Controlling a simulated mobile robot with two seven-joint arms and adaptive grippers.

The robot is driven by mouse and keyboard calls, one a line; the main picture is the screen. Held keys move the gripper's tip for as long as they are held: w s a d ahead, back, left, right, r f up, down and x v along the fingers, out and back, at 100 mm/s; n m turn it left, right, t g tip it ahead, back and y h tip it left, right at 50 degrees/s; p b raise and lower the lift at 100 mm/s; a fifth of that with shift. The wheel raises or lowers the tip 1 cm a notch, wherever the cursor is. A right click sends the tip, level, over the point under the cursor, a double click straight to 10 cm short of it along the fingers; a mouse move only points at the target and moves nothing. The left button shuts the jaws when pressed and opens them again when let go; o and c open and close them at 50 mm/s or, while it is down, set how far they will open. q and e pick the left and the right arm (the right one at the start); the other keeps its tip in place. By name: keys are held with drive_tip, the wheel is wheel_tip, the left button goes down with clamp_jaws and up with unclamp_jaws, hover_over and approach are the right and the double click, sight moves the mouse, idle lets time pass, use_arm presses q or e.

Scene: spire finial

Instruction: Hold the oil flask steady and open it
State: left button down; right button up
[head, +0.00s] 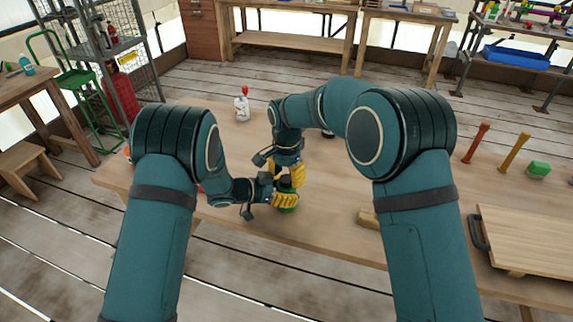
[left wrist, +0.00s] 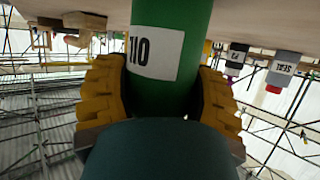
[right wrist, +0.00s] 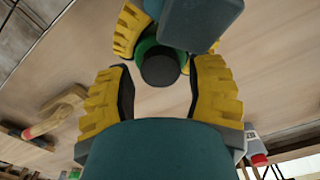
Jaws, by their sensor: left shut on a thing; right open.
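The oil flask (head: 288,209) is a green cylinder standing on the wooden table, mostly hidden by my grippers in the head view. In the left wrist view the flask (left wrist: 170,25) shows a white label with black letters, upside down in the picture. My left gripper (head: 284,197) is shut around the flask's body, with a yellow finger on each side. The flask's dark round cap (right wrist: 160,68) shows from above in the right wrist view. My right gripper (right wrist: 160,92) is open above the flask, its fingers on either side of the cap with gaps visible.
A white bottle with a red top (head: 242,106) stands at the table's back. A small wooden block (head: 367,218) lies right of the flask. Farther right are a red-handled tool (head: 477,142), a yellow-handled tool (head: 514,152), a green block (head: 538,168) and a wooden board (head: 530,235).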

drive_tip(key=shift+f, duration=0.85)
clamp_jaws()
drive_tip(key=n, duration=0.3)
